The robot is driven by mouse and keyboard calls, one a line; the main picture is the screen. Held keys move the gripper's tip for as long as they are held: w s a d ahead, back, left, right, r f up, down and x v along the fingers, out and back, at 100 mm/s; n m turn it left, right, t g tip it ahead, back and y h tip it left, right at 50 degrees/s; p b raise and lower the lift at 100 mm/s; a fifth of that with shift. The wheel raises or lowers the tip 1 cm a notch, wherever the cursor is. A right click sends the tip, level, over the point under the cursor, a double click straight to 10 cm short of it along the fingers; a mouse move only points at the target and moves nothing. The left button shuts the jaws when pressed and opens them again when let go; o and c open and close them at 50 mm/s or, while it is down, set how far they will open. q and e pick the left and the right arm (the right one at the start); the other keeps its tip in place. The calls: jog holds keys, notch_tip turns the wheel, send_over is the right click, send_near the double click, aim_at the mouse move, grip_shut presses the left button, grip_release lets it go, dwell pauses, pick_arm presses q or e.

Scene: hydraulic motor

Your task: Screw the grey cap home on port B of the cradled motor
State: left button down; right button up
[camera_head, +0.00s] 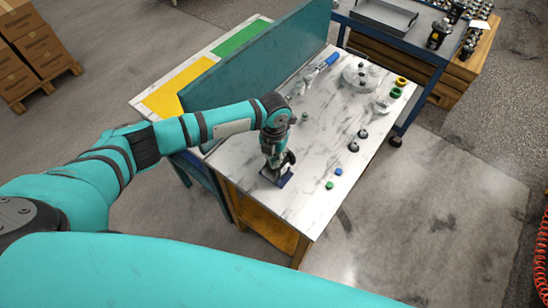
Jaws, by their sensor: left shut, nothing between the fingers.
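My left gripper (279,160) points down at the near part of the marble-topped table. It is shut, directly above a small dark blue cradle (272,176). A dark motor (287,159) appears to sit in this cradle, largely hidden by the gripper. Port B cannot be made out. I cannot pick out the grey cap for certain. Two small dark, grey-rimmed pieces (353,147) (362,134) stand apart to the right of the gripper. My right gripper is not in view.
A green cap (329,185) and a blue cap (338,171) lie near the table's right edge. A teal panel (260,58) stands along the left.

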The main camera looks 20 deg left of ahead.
pick_arm(q)
jog(key=shift+a+f+m+b, duration=0.15)
jog(key=shift+m+b, duration=0.35)
jog(key=shift+m, duration=0.5)
jog(key=shift+m+b, duration=0.3)
jog(key=shift+m, duration=0.9)
jog(key=shift+s, duration=0.1)
jog(key=c, duration=1.4)
grip_release()
